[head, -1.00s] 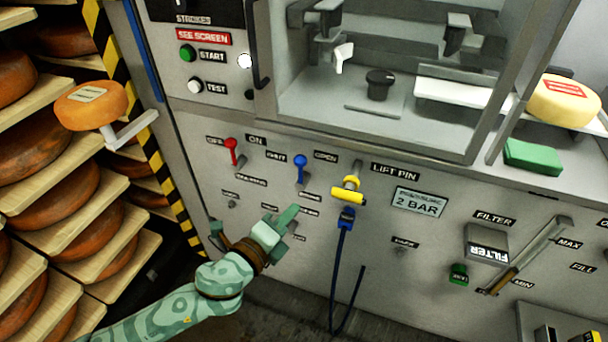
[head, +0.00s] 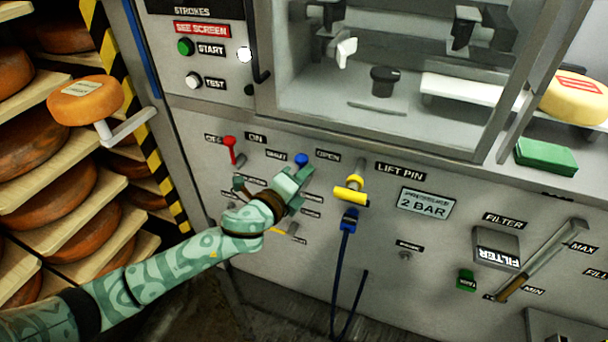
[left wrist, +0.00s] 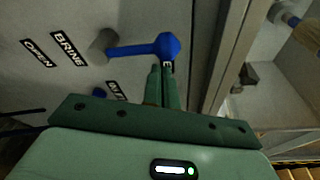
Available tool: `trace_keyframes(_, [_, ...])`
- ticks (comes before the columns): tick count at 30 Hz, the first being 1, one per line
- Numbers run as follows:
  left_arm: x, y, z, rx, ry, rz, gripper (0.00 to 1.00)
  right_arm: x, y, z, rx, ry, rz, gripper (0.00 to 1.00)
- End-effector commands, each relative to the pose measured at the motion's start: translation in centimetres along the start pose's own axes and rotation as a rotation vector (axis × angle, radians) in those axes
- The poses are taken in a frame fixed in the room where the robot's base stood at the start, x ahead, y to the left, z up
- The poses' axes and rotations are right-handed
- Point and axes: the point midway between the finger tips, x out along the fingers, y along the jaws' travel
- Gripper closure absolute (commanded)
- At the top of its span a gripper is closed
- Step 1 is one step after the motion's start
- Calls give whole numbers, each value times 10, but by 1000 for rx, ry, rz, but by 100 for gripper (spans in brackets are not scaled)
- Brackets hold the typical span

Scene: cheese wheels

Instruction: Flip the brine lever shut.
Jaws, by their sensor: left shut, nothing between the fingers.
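The brine lever (head: 301,159) has a blue knob and stands on the grey panel between the SHUT label (head: 276,155) and the OPEN label (head: 327,155). My left gripper (head: 299,177) is shut and empty, just below the knob; its hand hides most of the lever's stem. In the left wrist view the blue lever (left wrist: 140,49) reaches right from its grey pivot, near the BRINE label (left wrist: 68,48). My fingertips (left wrist: 165,70) are right beside the knob there; I cannot tell whether they touch. My right gripper is not in view.
A red lever (head: 229,145) is to the left. A yellow lift-pin handle (head: 349,194) and a blue hose (head: 342,265) are close on the right. Cheese shelves (head: 80,210) stand at the left.

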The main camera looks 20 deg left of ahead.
Motion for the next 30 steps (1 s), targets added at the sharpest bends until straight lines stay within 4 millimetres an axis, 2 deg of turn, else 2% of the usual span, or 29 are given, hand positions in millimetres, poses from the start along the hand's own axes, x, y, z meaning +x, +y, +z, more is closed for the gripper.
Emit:
trace_keyframes(11, [0, 0, 0, -9, 0, -2, 100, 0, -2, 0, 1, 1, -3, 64])
trace_keyframes(30, [-2, 2, 10, -130, -1, -32, 100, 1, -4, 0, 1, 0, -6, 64])
